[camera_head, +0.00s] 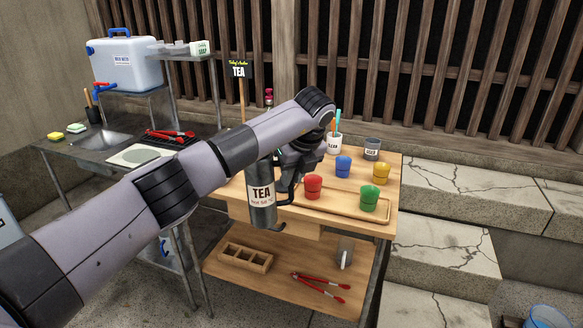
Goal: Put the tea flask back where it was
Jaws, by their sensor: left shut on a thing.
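The tea flask (263,214) is a dark grey-green cylinder with a pale "TEA" label. The flask's upper part is partly hidden by my arm and gripper. A "TEA" sign (239,70) on a wooden post stands behind my arm. My right gripper is not in view.
A tray (334,215) holds red (313,187), blue (343,167), yellow (380,174) and green (369,198) cups. A white holder (333,143) and grey pot (372,149) stand behind. The lower shelf holds a wooden divided box (246,257), red tongs (320,282) and a jug (345,252).

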